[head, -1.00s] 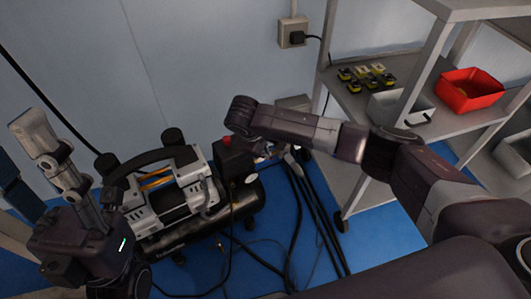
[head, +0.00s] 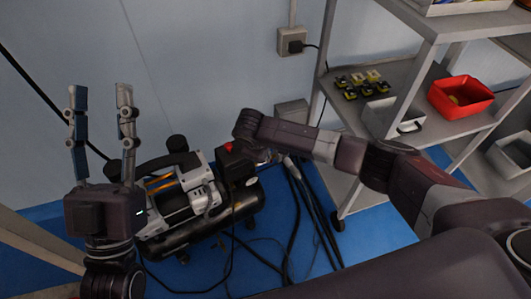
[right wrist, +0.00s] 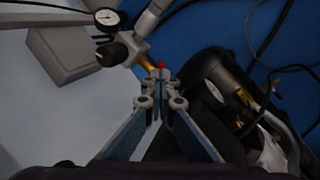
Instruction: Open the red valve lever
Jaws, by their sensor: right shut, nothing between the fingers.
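In the right wrist view a small red part (right wrist: 161,64), which looks like the red valve lever, sits by a brass fitting (right wrist: 148,70), just beyond my fingertips. My right gripper (right wrist: 160,90) is shut and empty, its tips pointing at the red part. I cannot tell whether they touch. In the head view my right arm reaches over the compressor's right end, and its fingertips cannot be made out. My left gripper (head: 100,100) is open, empty and pointing up, left of the compressor (head: 195,205).
A pressure gauge (right wrist: 107,17) and a black knob (right wrist: 112,54) are close to the red part. Dark hoses (head: 295,210) run over the blue floor. A grey shelf unit (head: 435,130) with a red bin (head: 462,97) stands at the right.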

